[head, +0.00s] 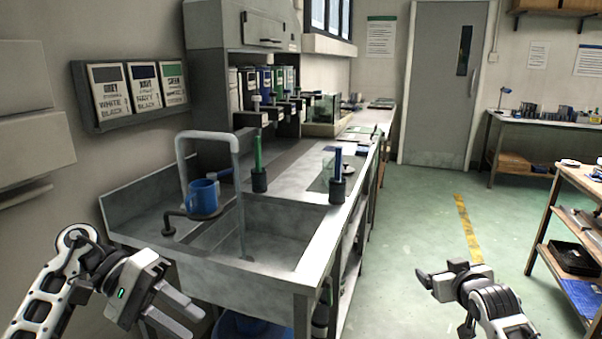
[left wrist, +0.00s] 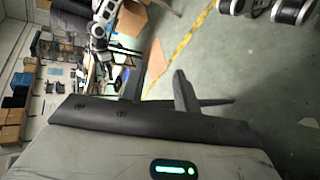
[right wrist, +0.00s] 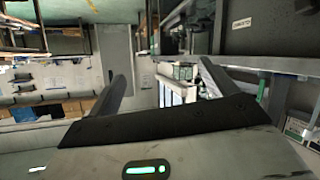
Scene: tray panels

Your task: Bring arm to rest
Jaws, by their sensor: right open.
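My left gripper (head: 192,322) is low at the left of the head view, in front of the sink. In the left wrist view its two fingers (left wrist: 160,84) stand apart with nothing between them. My right gripper (head: 437,272) is at the lower right of the head view, over the open green floor, right of the sink bench. In the right wrist view its fingers (right wrist: 165,85) are wide apart and empty. Neither gripper touches anything that I can see.
The sink bench (head: 318,250) holds a blue mug (head: 203,196) beside the faucet (head: 213,137). A blue bin (head: 250,326) is below. A shelf rack (head: 546,220) stands at the right. The floor (head: 420,215) between is clear.

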